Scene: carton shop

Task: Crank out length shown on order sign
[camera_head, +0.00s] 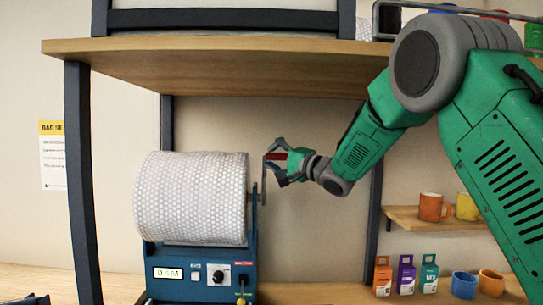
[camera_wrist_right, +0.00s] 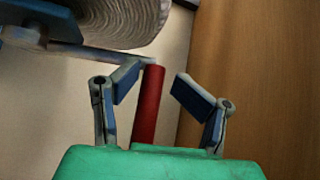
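A large roll of white bubble wrap (camera_head: 192,198) sits on a blue dispenser (camera_head: 215,285) with a small display that seems to read 0.4M, a knob and a button. A grey crank arm on the roll's right side carries a red handle (camera_head: 275,156), also seen in the right wrist view (camera_wrist_right: 149,105). My right gripper (camera_head: 277,162) is around the handle, which lies between its fingers. In the wrist view the left finger is close to the handle and a gap shows at the right finger. A dark piece at the bottom left edge may be my left gripper (camera_head: 27,300). No length order is readable.
A wooden shelf (camera_head: 220,60) hangs over the roll, with dark posts (camera_head: 83,180) beside it. A yellow-headed sign (camera_head: 53,155) is on the left wall. Mugs (camera_head: 431,207) stand on a small shelf at right; small boxes (camera_head: 405,277) and cups (camera_head: 464,285) stand below.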

